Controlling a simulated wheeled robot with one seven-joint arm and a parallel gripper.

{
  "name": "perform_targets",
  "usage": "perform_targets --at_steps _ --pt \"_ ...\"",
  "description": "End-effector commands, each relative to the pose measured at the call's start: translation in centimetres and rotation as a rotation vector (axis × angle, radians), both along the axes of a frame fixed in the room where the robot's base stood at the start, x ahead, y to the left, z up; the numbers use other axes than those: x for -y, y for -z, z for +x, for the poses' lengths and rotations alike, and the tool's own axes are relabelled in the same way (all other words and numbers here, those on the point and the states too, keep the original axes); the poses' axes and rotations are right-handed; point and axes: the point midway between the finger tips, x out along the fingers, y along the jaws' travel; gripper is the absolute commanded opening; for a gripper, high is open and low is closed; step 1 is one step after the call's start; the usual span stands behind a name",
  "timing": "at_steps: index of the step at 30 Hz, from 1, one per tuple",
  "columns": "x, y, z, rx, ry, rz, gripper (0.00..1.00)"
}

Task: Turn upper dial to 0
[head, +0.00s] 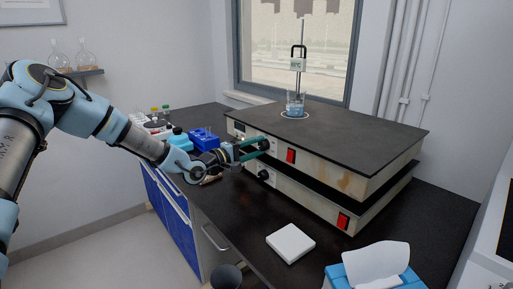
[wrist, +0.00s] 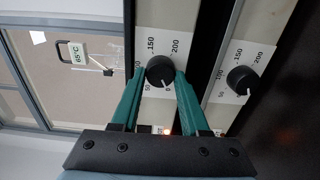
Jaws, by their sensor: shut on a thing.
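The upper dial (wrist: 160,70) is a round black knob on a white scale plate on the upper hot plate unit (head: 345,180). My gripper (wrist: 159,74) has its two green fingers on either side of this knob and is shut on it. The white mark on the knob points down in the wrist view, toward the 0 on the scale. In the head view my gripper (head: 258,150) reaches the front of the upper unit from the left, and the upper dial (head: 264,145) is partly covered. The lower dial (head: 264,175) is free; it also shows in the wrist view (wrist: 242,80).
Red switches (head: 291,156) sit right of the dials. A beaker (head: 295,111) with a probe stands on the upper plate. A blue rack (head: 203,139) and bottles lie behind my gripper. A white block (head: 291,243) and tissue box (head: 368,272) are in front.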

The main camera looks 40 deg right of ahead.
Motion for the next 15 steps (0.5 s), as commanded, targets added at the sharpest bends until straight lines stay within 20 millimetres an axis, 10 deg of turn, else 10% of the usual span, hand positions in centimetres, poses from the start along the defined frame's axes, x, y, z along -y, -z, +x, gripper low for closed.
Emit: perform_targets --at_steps 3,4,15 --pt "-0.06 0.15 0.03 -0.002 -0.001 0.003 0.00" --pt "-0.06 0.15 0.03 -0.002 -0.001 0.003 0.47" --pt "-0.02 0.05 0.01 0.000 -0.001 0.001 0.75"
